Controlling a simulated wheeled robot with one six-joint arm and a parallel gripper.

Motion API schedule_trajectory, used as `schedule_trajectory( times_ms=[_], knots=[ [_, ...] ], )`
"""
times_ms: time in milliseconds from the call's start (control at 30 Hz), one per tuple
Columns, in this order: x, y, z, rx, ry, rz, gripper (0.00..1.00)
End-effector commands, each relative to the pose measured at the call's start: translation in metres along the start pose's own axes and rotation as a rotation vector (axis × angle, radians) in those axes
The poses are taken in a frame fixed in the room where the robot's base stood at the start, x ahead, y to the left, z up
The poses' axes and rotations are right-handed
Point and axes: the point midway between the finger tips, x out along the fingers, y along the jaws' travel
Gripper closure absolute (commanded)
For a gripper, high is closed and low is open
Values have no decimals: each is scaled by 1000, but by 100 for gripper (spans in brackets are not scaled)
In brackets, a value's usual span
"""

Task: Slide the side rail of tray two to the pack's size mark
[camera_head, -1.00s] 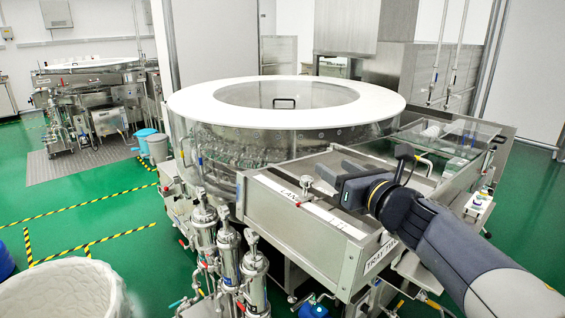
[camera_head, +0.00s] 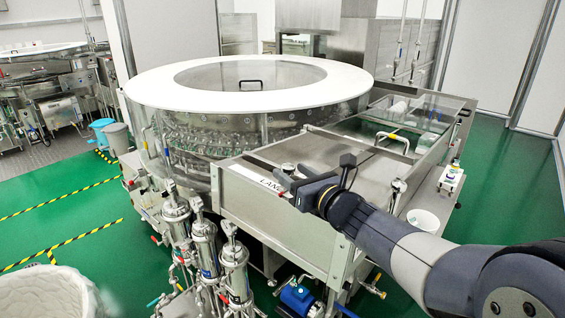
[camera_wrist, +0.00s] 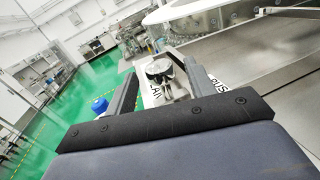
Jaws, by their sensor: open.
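The steel feed tray (camera_head: 235,195) sits in front of the round washer, with a white lettered strip (camera_head: 255,178) along its left edge. A small silver round knob (camera_head: 288,168) with a red part below it stands by the strip; I cannot tell for sure whether it belongs to the side rail. A dark bar or slot (camera_head: 262,162) lies behind it. My gripper (camera_head: 284,185) is open beside the knob. In the wrist view, the knob (camera_wrist: 160,68) shows between my gripper's two fingers (camera_wrist: 158,80); contact cannot be told. The size mark cannot be made out.
The washer's white ring (camera_head: 150,92) stands behind the tray. Steel filter housings (camera_head: 203,245) and pipes are at the front left. A clear-covered section (camera_head: 415,110) lies at the back right. A white-lined bin (camera_head: 45,295) stands at the lower left. Green floor is open at left.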

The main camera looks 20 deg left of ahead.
Motion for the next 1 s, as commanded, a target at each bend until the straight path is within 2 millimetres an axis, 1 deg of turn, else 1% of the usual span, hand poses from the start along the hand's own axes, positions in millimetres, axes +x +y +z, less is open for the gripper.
schedule_trajectory(
  times_ms=[33,100,300,467,733,1000],
  knots=[
    [9,1,3,2,2,2,48],
    [20,1,2,1,2,2,48],
    [40,0,2,1,1,1,48],
    [46,0,1,1,0,0,48],
    [47,0,0,1,0,0,48],
    [47,0,0,1,0,0,70]
  ],
)
